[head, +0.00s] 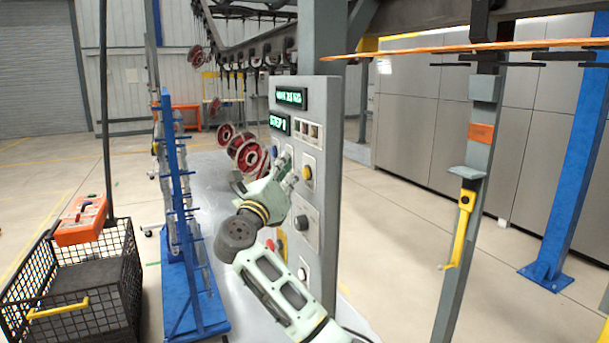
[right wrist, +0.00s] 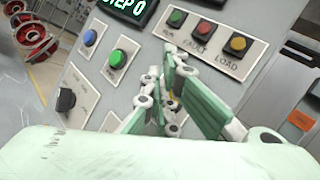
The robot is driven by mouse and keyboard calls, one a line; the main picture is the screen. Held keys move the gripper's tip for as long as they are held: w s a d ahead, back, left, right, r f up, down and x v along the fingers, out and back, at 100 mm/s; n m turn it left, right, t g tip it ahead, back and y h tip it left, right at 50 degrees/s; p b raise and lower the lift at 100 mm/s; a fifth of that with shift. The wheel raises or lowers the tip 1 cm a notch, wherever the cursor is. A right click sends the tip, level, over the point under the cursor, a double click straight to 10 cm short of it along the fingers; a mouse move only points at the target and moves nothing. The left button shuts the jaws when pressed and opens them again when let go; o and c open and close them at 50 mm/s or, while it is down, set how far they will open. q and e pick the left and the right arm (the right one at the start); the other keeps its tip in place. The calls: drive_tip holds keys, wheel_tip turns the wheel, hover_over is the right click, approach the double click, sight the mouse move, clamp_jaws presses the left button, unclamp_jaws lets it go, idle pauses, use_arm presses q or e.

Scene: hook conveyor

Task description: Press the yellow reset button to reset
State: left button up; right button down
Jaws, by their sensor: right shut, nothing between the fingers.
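The yellow button (head: 307,173) sits on a light plate on the grey control panel (head: 318,130) in the head view. My right gripper (head: 291,172) is shut and empty just left of this button, with its fingers pointing at the panel. A small gap seems to show between fingertips and button, but I cannot tell if they touch. In the right wrist view the fingers cover most of the button's place. Only a sliver of yellow (right wrist: 172,98) shows between them. My left gripper is not in view.
A green button (right wrist: 118,57) and a blue button (right wrist: 90,38) are left of the fingers, with a black knob (right wrist: 66,100) below. RUN, FAULT and LOAD lamps (right wrist: 206,31) are above. A blue rack (head: 180,220) and black mesh cart (head: 75,285) stand left.

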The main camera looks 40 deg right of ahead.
drive_tip(key=shift+a, duration=0.15)
drive_tip(key=a, duration=0.2)
drive_tip(key=w+a, duration=0.1)
drive_tip(key=a, duration=0.1)
drive_tip(key=shift+w+a+b, duration=0.15)
drive_tip(key=shift+a+b, duration=0.2)
drive_tip(key=shift+a, duration=0.05)
idle(0.8)
